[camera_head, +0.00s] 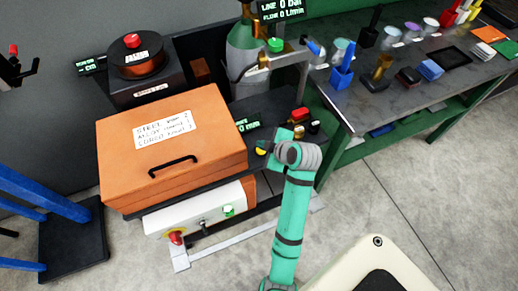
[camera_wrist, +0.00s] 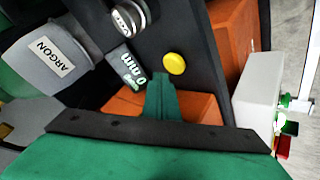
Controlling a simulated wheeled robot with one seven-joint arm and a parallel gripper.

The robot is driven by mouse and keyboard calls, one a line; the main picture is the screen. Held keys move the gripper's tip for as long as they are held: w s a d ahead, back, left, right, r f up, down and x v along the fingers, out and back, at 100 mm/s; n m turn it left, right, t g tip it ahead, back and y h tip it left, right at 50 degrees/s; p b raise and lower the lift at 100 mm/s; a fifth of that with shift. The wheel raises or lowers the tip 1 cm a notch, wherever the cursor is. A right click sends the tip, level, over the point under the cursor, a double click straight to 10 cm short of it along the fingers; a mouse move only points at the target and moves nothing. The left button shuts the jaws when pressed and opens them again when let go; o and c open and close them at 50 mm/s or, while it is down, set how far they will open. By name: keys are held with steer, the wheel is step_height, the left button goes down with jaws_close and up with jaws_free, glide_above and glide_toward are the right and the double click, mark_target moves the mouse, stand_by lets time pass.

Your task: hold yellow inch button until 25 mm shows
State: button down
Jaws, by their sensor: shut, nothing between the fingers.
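The yellow button (camera_wrist: 174,64) is round and sits on a dark panel in the wrist view. It also shows small in the head view (camera_head: 261,151), just left of my arm's end. A small display (camera_wrist: 130,68) beside it reads 0 mm, upside down in the wrist view; it also shows in the head view (camera_head: 247,126). My gripper (camera_wrist: 161,80) is shut and empty. Its green tip appears just below and left of the button in the wrist view. Whether it touches the button I cannot tell. In the head view my fingertips are not clear.
An orange case (camera_head: 205,155) with a label and black handle stands left of the panel. A white control box (camera_head: 200,209) with red and green buttons is below it. An argon cylinder (camera_wrist: 40,60) stands behind. A workbench (camera_head: 430,75) with several tools is at right.

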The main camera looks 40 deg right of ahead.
steer(key=shift+d, duration=0.15)
steer(key=shift+s+d, duration=0.1)
steer(key=shift+s, duration=0.1)
steer(key=shift+f, duration=0.1)
steer(key=shift+w+f, duration=0.1)
steer(key=shift+f, duration=0.25)
steer(key=shift+w, duration=0.15)
stand_by(0.4)
steer(key=shift+a+f, duration=0.1)
steer(key=shift+a, duration=0.15)
